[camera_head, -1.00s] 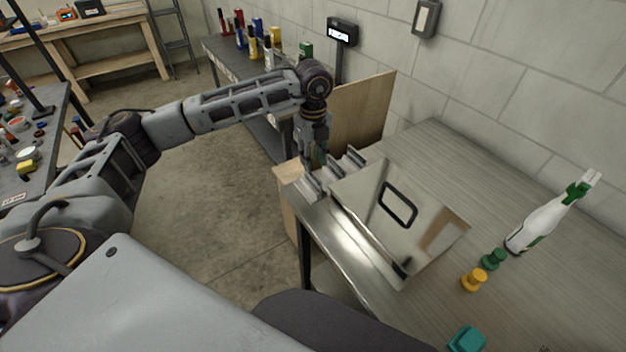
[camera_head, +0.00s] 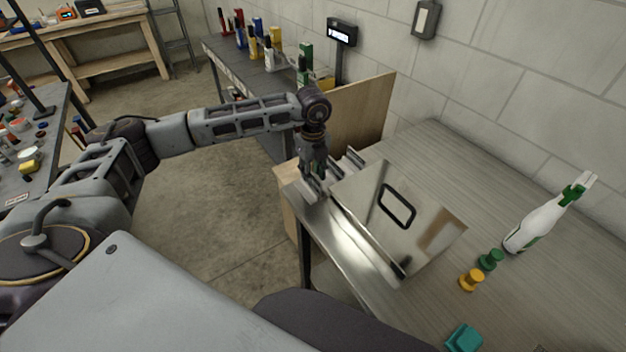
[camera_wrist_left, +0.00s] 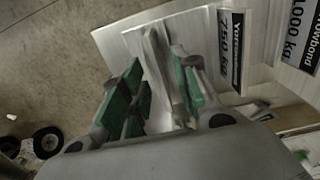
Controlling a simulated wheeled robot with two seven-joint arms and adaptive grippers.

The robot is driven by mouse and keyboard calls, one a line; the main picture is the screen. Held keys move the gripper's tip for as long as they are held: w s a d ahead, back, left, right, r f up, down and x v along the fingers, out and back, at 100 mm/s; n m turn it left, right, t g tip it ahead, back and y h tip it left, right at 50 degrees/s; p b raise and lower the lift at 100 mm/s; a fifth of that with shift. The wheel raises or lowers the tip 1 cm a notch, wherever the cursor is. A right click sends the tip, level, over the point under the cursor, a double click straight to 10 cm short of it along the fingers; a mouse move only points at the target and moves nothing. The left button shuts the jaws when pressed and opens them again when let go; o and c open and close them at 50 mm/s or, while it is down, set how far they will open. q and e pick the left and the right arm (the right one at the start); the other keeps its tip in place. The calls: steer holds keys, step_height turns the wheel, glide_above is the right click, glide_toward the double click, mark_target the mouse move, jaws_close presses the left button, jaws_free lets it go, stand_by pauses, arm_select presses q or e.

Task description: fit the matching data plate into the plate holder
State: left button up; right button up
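The plate holder (camera_head: 397,205) is a black rounded frame on a shiny metal panel (camera_head: 355,190) lying tilted on the bench. My left gripper (camera_head: 314,178) points down into a row of slotted metal racks at the bench's left end. In the left wrist view its green-padded fingers (camera_wrist_left: 160,100) stand apart, on either side of a thin, pale upright plate (camera_wrist_left: 158,60) seen nearly edge-on. I see a gap between pads and plate. Beside it are a label reading 750 kg (camera_wrist_left: 231,50) and another reading 1000 kg (camera_wrist_left: 300,35). My right gripper is not in view.
A wooden board (camera_head: 362,115) rises behind the racks. The bench behind the panel is clear.

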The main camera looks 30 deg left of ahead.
arm_select(q)
steer(key=shift+f, duration=0.75)
jaws_close()
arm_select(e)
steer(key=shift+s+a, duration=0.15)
